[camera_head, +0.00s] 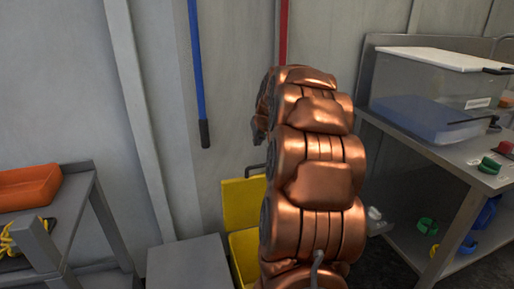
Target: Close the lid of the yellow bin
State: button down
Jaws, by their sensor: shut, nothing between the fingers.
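The yellow bin (241,258) stands on the floor near the wall, left of my copper arm, which covers its right part. Its yellow lid (240,204) stands raised, roughly upright, at the back of the bin, so the bin is open. A dark bar like a handle (255,168) shows at the lid's top edge. My arm rises in front of the bin and bends over at the top. My gripper is hidden behind the arm, so I cannot see its fingers or whether it touches the lid.
A grey box (188,264) stands directly left of the bin. A grey table (62,212) with an orange tray (28,187) is at left. A metal workbench (430,150) with a clear case (430,95) is at right. A blue pole (197,75) and red pole (283,30) are at the wall.

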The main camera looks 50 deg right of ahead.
jog(key=shift+w+d+f+b, duration=0.1)
jog(key=shift+w+f+b, duration=0.15)
jog(key=shift+f, duration=1.2)
jog(key=shift+w+d+f+b, duration=0.1)
jog(key=shift+w+d+f, duration=0.1)
jog(key=shift+f, duration=1.25)
jog(key=shift+w+d+f+b, duration=0.1)
jog(key=shift+w+f+b, duration=0.15)
jog(key=shift+f, duration=1.2)
jog(key=shift+s+a, duration=0.1)
